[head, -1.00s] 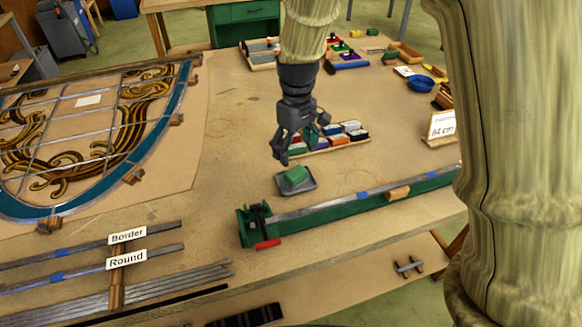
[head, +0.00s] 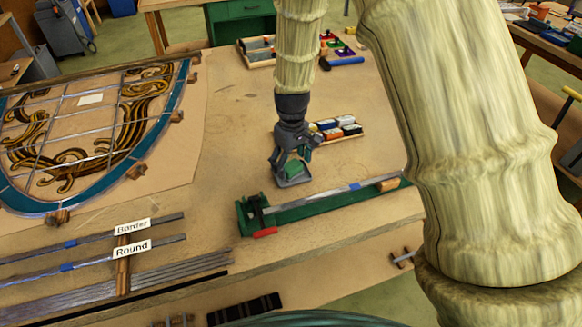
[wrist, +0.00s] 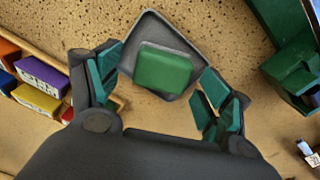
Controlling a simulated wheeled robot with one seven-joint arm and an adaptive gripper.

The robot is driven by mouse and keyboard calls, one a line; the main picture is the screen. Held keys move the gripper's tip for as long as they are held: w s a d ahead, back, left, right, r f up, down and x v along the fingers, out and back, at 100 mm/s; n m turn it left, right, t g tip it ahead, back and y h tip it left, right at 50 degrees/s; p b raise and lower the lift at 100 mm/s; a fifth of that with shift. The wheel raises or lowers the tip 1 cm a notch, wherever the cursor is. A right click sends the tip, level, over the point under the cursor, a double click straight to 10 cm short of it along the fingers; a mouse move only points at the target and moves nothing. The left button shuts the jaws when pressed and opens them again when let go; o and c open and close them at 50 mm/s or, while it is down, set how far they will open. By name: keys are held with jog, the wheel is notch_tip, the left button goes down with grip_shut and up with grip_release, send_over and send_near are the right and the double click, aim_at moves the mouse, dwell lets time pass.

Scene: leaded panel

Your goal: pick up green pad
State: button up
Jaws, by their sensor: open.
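The green pad (wrist: 163,70) lies in a small dark grey tray (wrist: 148,25) on the worktable. In the head view the pad (head: 294,168) shows between my fingers, and the tray (head: 294,183) shows around it. My gripper (wrist: 160,88) is open, pointing down over the tray, with one teal-padded finger on each side of the pad's near end. In the head view my gripper (head: 291,172) covers part of the tray. I cannot tell the exact height of the fingertips above the pad.
A green channel with a metal strip (head: 325,203) lies just in front of the tray. A holder of coloured blocks (wrist: 40,75) stands close on the other side. The leaded panel (head: 85,130) fills the table's left. Bare table (head: 235,130) lies between panel and tray.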

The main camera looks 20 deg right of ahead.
aim_at(292, 165)
jog(key=shift+f, duration=0.35)
jog(key=shift+s+f, duration=0.2)
jog(key=shift+s, duration=0.1)
jog(key=shift+w+f, duration=0.1)
jog(key=shift+c, duration=0.2)
jog(key=c, duration=1.2)
jog(key=shift+o, duration=0.2)
jog(key=shift+r+b, duration=1.2)
jog(key=shift+r, duration=3.85)
